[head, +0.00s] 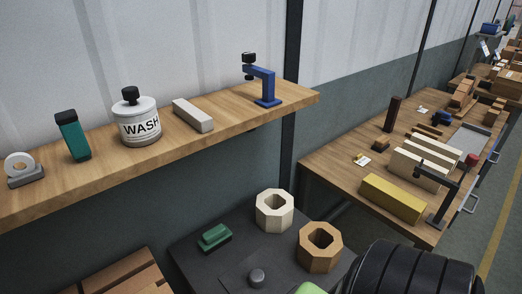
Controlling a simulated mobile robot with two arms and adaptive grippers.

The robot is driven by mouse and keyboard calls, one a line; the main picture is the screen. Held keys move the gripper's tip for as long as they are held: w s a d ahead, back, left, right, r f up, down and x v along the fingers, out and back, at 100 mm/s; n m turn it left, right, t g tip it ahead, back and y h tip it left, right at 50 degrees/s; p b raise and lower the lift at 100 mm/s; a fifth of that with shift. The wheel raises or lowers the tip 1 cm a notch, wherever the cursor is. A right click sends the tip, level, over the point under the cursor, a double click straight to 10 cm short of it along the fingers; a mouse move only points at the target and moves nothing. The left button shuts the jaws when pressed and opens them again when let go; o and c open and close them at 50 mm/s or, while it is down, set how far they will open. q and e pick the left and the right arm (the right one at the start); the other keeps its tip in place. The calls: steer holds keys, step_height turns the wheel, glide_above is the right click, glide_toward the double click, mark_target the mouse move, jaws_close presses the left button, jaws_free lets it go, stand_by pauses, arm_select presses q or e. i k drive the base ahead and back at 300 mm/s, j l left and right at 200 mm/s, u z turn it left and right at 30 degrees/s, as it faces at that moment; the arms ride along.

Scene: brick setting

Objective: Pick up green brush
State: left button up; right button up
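A small dark green block-like object with a raised top (214,237), which looks like the green brush, lies on the dark grey table (195,262) below the wooden shelf. A second green item, an upright teal-green block with a black top (73,138), stands on the shelf; I cannot tell exactly what it is. Neither of my grippers shows in the head view.
The wooden shelf (220,112) overhangs behind, with a WASH jar (137,121) and blue clamp (265,86). A black ribbed shape fills the bottom right.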

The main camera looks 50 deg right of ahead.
mark_target(216, 237)
steer(key=z, duration=1.1)
steer(key=k+l, duration=0.1)
steer(key=l, duration=0.3)
steer(key=l+u, duration=0.1)
steer(key=l, duration=0.25)
steer(key=k, duration=0.1)
